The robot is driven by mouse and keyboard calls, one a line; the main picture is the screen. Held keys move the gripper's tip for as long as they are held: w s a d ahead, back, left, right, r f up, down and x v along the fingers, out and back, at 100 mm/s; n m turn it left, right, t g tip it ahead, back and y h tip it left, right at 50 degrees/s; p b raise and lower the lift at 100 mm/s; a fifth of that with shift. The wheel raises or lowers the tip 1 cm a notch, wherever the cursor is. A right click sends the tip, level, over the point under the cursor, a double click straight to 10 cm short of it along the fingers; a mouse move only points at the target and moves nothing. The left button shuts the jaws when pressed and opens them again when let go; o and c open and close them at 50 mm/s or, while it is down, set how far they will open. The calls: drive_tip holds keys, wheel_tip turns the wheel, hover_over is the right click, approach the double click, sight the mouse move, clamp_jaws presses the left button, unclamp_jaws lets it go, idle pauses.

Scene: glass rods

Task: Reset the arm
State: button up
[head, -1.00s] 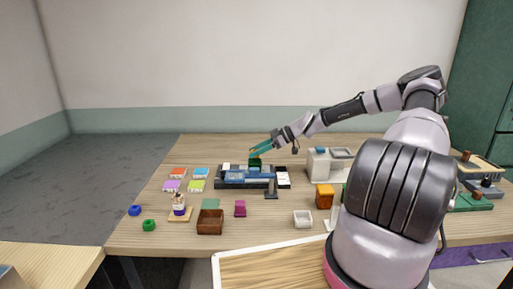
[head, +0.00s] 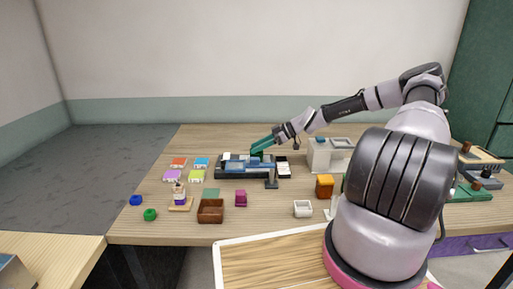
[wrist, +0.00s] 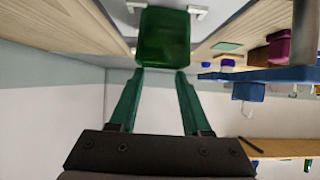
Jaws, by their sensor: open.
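My gripper (head: 261,146) is stretched out over the far middle of the table, its two green fingers spread apart. In the wrist view the fingers (wrist: 160,75) stand open with a clear gap, and a dark green block (wrist: 163,40) shows at their tips. I cannot tell whether the tips touch it. In the head view the fingers largely hide the green block, which is at the back of a dark tray (head: 224,175) with blue and white parts.
A grey-white machine (head: 322,156) stands close right of my gripper. Above the table is free room.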

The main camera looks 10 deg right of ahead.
drive_tip(key=v, duration=0.6)
drive_tip(key=s+r+m+t+h, duration=0.4)
drive_tip(key=s+r+m+h, duration=0.5)
drive_tip(key=s+r+m, duration=1)
drive_tip(key=s+r, duration=1.4)
drive_tip(key=r, duration=0.1)
drive_tip(key=shift+a+m+h, duration=0.2)
drive_tip(key=shift+m+h, duration=0.2)
